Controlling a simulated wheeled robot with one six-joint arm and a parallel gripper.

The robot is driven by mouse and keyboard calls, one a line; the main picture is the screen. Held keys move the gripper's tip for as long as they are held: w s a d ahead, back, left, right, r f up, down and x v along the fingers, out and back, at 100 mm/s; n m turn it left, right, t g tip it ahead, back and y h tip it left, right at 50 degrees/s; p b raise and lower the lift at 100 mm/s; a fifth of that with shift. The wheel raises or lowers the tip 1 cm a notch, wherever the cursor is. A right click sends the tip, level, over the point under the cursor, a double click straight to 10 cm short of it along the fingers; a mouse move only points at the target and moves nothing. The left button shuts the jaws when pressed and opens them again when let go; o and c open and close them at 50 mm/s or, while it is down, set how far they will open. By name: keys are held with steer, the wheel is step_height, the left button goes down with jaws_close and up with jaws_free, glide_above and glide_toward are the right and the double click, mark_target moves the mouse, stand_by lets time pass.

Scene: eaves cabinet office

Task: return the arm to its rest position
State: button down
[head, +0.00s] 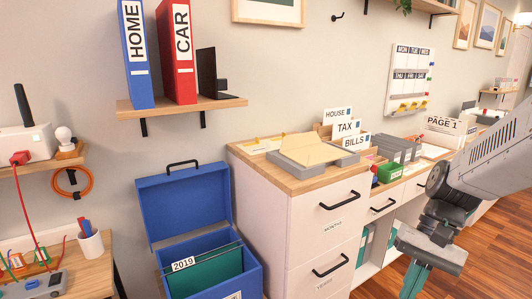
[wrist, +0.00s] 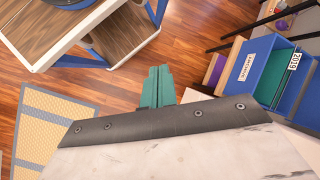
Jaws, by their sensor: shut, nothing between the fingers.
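My arm comes in from the right side of the head view, in front of the desk and drawers. My gripper (head: 414,283) hangs down at its end, with teal fingers that run out of the bottom of the picture. In the wrist view, the teal fingers of my gripper (wrist: 159,72) lie together, shut and empty, above the wooden floor. No object touches them. The fingertips are cut off in the head view.
A white drawer cabinet (head: 262,206) stands left of my gripper. An open blue file box (head: 205,247) stands left of it; the box also shows in the wrist view (wrist: 262,72). Wooden floor (head: 384,281) is clear near my gripper. A wooden-topped table (wrist: 62,32) is upper left.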

steer(key=s+r+n+t+h, duration=0.4)
steer(key=s+r+t, duration=0.1)
steer(key=s+r, duration=0.4)
steer(key=shift+s+a+n+h, duration=0.3)
steer(key=shift+s+n, duration=0.1)
steer(key=shift+s, duration=0.7)
steer(key=shift+r, duration=0.1)
